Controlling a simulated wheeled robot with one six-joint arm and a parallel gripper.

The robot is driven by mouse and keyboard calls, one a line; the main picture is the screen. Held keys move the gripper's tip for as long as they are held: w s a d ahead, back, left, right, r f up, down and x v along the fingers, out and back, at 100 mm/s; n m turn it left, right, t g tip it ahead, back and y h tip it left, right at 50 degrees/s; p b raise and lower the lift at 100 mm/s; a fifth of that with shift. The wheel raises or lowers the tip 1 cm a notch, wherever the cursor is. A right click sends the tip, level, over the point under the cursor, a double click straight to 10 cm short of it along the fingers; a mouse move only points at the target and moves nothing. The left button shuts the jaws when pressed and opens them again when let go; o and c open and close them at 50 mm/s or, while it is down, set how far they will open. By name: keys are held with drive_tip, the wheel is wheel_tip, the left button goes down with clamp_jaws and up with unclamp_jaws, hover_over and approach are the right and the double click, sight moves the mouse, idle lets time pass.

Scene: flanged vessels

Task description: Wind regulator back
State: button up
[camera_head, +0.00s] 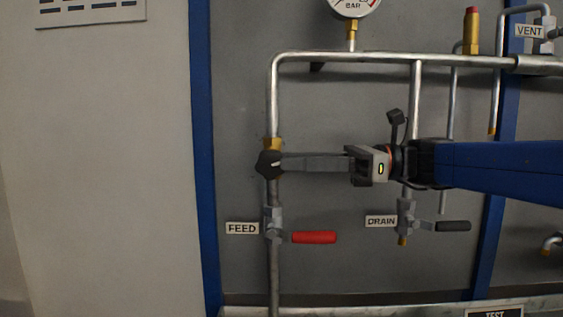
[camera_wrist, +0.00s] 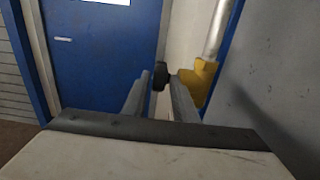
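The regulator has a black knob (camera_head: 269,164) on a brass body (camera_head: 272,144) in the upright feed pipe, left of centre in the head view. My gripper (camera_head: 284,163) points left, level with the knob, its fingertips at the knob's right edge. In the wrist view the knob (camera_wrist: 160,76) shows between the two fingertips (camera_wrist: 161,80), with the brass body (camera_wrist: 196,84) to its right. The fingers stand apart. I cannot tell whether either one touches the knob.
A red-handled FEED valve (camera_head: 313,238) sits below the regulator. A black-handled DRAIN valve (camera_head: 452,226) is below my wrist. A pressure gauge (camera_head: 352,6) is above, its needle not readable. A blue post (camera_head: 204,150) stands to the left.

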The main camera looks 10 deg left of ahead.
sight(281, 175)
drive_tip(key=shift+x, duration=1.6)
clamp_jaws()
